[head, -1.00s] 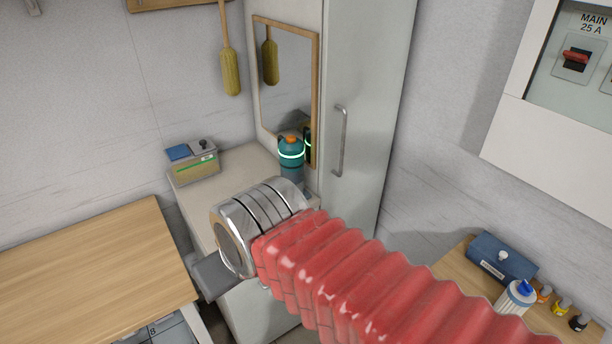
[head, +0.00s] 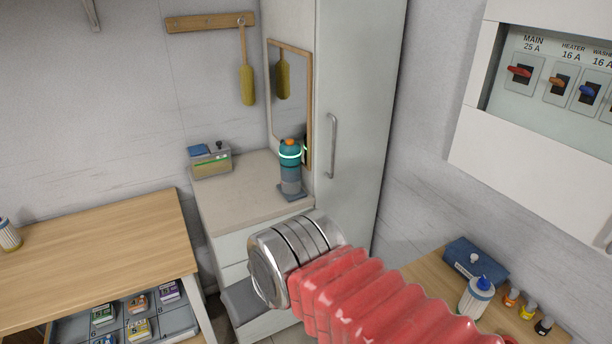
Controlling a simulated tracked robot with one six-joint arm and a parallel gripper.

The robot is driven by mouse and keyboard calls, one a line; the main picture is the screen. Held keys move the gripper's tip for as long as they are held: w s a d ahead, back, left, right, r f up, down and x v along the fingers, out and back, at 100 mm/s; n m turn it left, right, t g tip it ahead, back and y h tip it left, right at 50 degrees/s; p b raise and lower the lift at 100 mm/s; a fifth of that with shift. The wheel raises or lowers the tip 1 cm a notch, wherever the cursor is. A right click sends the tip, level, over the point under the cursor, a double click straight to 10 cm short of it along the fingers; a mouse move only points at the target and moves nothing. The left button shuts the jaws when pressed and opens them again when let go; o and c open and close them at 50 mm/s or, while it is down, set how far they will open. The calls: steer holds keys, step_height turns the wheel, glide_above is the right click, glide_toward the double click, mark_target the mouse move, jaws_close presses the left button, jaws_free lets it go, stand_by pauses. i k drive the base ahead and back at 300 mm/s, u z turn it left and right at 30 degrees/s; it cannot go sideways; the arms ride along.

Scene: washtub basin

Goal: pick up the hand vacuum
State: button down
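A teal and grey upright device with an orange top and a glowing pale ring, which looks like the hand vacuum (head: 290,170), stands on a small dark grey base on top of the pale drawer cabinet (head: 238,208). It is beside a wood-framed mirror. My arm, with red bellows and a shiny metal cuff, reaches in from the lower right.
A small box with a blue top (head: 210,161) sits at the back left of the cabinet. A tall grey locker (head: 357,130) stands right of it. A wooden table (head: 90,245) is at left, and a bench with a blue case (head: 476,260) and bottles at right.

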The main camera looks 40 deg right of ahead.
mark_target(289, 187)
steer(key=k, duration=0.4)
steer(key=u, duration=1.2)
steer(key=i, duration=1.05)
steer(key=z, duration=2.45)
steer(key=i, duration=0.9)
steer(key=z, duration=0.1)
